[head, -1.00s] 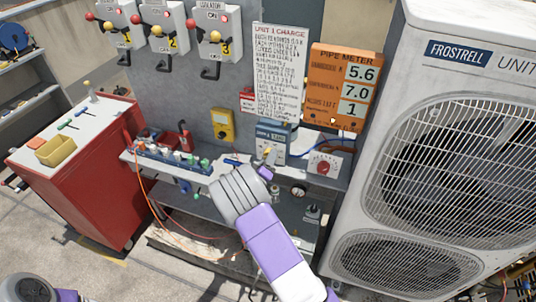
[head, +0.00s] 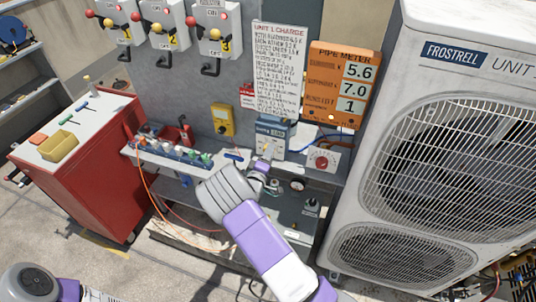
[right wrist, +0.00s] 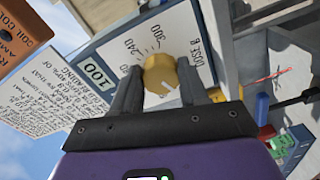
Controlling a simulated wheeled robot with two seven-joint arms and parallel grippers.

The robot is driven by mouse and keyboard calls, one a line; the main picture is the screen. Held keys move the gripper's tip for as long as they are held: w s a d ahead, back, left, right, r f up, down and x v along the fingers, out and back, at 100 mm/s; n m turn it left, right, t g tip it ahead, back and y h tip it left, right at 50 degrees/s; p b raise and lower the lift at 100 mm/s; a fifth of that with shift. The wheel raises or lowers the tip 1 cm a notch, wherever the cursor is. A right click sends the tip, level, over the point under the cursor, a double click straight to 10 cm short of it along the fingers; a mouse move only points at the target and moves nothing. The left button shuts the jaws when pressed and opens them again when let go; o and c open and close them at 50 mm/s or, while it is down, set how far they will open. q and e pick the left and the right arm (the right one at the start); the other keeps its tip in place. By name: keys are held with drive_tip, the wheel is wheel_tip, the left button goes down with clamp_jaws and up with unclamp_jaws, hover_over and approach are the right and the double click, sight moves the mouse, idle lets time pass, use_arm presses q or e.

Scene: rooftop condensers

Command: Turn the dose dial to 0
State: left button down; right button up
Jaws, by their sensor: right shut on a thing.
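The dose dial is a yellow knob (right wrist: 160,73) on a white scale face marked 240, 300 and DOSE. A white mark on the knob points to the lower right in the right wrist view, away from those two numbers; the scale there is hidden by my gripper. In the head view the dial's box (head: 272,128), blue and white, hangs on the grey wall below the charge sign. My right gripper (right wrist: 160,88) is shut on the knob, one finger on each side. It also shows in the head view (head: 265,166), in front of the box. My left gripper is out of view.
An orange pipe meter (head: 338,85) reads 5.6, 7.0 and 1. A red-knobbed dial box (head: 323,160) is right of the dose box. The big condenser (head: 440,150) bounds the right side.

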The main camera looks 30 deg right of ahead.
drive_tip(key=o, duration=1.1)
drive_tip(key=shift+c, duration=0.2)
drive_tip(key=shift+a, duration=0.1)
drive_tip(key=v, duration=0.7)
drive_tip(key=shift+s, duration=0.25)
drive_tip(key=shift+a, duration=0.1)
